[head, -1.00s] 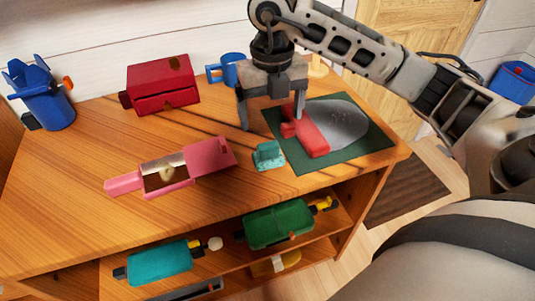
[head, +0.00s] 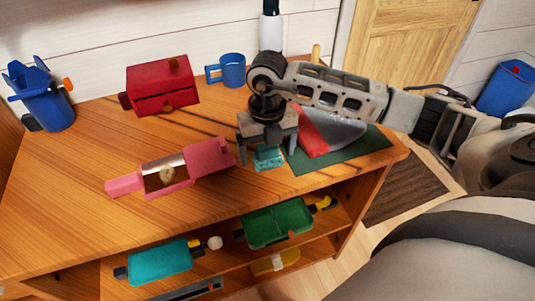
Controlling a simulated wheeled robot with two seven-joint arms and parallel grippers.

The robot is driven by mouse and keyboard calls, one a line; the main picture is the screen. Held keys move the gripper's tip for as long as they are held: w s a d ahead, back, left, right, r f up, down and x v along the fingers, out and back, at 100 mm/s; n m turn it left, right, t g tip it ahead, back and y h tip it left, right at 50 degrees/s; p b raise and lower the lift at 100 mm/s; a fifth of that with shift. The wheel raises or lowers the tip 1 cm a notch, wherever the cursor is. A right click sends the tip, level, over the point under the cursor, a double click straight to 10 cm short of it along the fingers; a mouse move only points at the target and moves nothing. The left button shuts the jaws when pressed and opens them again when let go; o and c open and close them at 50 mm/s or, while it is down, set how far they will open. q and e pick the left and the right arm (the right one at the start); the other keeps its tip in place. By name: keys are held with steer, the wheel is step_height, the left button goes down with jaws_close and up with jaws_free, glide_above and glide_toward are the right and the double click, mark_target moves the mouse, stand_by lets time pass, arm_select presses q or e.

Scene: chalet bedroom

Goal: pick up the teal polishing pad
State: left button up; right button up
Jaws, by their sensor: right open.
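The teal polishing pad (head: 268,160) is a small block lying on the wooden table top, at the left edge of the dark green mat (head: 358,150). My right gripper (head: 267,160) is open, pointing down over the pad, with one finger on each side of it in the picture. I cannot tell whether the fingers touch the pad. The top of the pad is partly hidden by the gripper. My left gripper is not in view.
A pink box (head: 208,158) with an open compartment lies left of the pad. A red box (head: 162,86), a blue mug (head: 229,70) and a blue holder (head: 46,108) stand farther back. A red and grey object (head: 318,133) lies on the mat, partly behind my arm.

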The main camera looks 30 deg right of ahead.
steer(key=c, duration=1.1)
steer(key=shift+o, duration=0.2)
steer(key=shift+r, duration=0.1)
steer(key=shift+r, duration=0.25)
step_height(320, 180, up, 2)
steer(key=shift+w+r, duration=0.1)
steer(key=s+a+r, duration=0.9)
steer(key=s+r, duration=0.1)
steer(key=shift+s+a, duration=0.15)
steer(key=shift+s, duration=0.2)
